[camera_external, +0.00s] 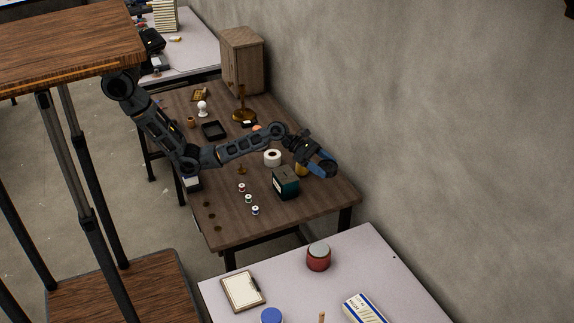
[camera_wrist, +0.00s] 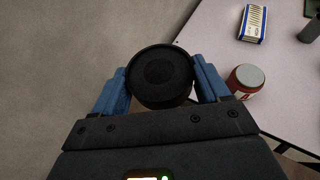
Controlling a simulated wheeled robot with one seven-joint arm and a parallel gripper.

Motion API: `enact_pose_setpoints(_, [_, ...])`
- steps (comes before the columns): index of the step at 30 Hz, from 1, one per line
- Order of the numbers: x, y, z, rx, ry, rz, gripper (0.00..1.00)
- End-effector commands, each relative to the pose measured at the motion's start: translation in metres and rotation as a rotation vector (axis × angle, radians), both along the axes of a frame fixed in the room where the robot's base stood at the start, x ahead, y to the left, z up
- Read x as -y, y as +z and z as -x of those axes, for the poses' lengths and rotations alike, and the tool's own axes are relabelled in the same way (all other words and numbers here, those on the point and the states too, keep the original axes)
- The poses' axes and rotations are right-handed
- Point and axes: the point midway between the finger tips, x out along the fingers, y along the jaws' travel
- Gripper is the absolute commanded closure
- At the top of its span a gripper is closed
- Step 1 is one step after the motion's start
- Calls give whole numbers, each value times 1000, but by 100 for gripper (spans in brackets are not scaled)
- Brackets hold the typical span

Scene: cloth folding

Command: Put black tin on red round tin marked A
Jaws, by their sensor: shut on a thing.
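My gripper (camera_external: 325,166) is out past the right edge of the brown table, near the wall. In the wrist view its blue fingers (camera_wrist: 160,88) are shut on the black tin (camera_wrist: 160,72), a round dark tin seen end-on. In the external view the black tin cannot be made out clearly at the fingers. The red round tin (camera_external: 318,260) stands on the pale table, with a light grey lid. It also shows in the wrist view (camera_wrist: 243,82), to the right of my gripper and apart from the held tin. Its mark is too small to read.
The pale table (camera_external: 290,252) also holds a clipboard (camera_external: 243,290), a blue-lidded tin (camera_external: 271,316) and a blue-and-white box (camera_external: 364,309). The brown table (camera_external: 228,222) holds a white tape roll (camera_external: 272,157), a dark box (camera_external: 286,184) and small spools. A gap separates the tables.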

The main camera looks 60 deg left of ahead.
Motion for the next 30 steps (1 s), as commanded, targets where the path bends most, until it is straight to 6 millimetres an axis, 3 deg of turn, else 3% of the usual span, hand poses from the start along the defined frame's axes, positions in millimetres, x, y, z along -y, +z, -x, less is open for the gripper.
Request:
enact_pose_setpoints(1, [26, 1, 16, 3, -36, 1, 68])
enact_pose_setpoints(6, [93, 2, 65, 5, -128, 3, 68])
enact_pose_setpoints(15, [189, 3, 163, 9, -283, 8, 68])
enact_pose_setpoints(25, [234, 3, 226, 10, -370, 11, 68])
enact_pose_setpoints(30, [233, -22, 225, 8, -368, 8, 68])
